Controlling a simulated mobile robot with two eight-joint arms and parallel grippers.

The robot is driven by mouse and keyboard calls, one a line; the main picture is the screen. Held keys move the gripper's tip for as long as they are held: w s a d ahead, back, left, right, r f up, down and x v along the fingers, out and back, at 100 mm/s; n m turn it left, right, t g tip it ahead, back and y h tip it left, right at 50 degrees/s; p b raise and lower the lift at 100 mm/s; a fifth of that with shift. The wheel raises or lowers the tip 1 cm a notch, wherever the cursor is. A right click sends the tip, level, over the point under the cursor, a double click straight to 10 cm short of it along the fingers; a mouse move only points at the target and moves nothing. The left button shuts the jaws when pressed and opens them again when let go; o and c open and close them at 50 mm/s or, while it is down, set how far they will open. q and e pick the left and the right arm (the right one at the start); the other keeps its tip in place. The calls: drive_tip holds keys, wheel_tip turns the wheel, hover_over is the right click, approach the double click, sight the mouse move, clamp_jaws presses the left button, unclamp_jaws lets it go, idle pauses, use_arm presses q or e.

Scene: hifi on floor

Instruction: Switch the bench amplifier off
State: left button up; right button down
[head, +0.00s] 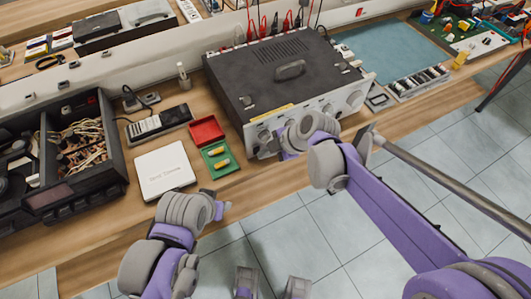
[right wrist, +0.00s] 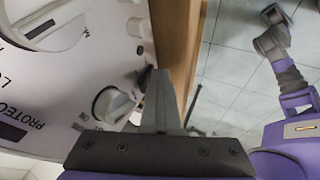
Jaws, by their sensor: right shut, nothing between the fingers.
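The bench amplifier (head: 235,85) is a dark grey box with a pale front panel, standing on the wooden bench in the head view. In the right wrist view its panel (right wrist: 75,80) fills the left side. It carries a large knob (right wrist: 50,22), a smaller pointer knob (right wrist: 112,104) and a small black button (right wrist: 136,50). A "PROTECT" label is readable. My right gripper (right wrist: 158,85) is shut and empty, its tip close to the panel edge, right of the smaller knob. Contact cannot be told. My left gripper (head: 217,207) is near the bench's front edge; its fingers are unclear.
A white box (head: 164,170), a red and green case (head: 207,131), a multimeter-like device (head: 160,122) and an open drawer of cables (head: 78,145) lie to the left. A blue mat (head: 385,50) lies right of the amplifier. Tiled floor (head: 320,235) is open in front.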

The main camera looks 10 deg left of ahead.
use_arm(q)
drive_tip(key=shift+r, duration=0.15)
use_arm(e)
drive_tip(key=shift+r, duration=0.15)
use_arm(q)
drive_tip(key=shift+w+r+p, duration=0.15)
drive_tip(key=shift+r+p, duration=0.35)
drive_tip(key=shift+p, duration=0.1)
use_arm(e)
drive_tip(key=shift+r, duration=0.7)
use_arm(q)
drive_tip(key=shift+d, duration=0.1)
use_arm(e)
drive_tip(key=shift+s, duration=0.1)
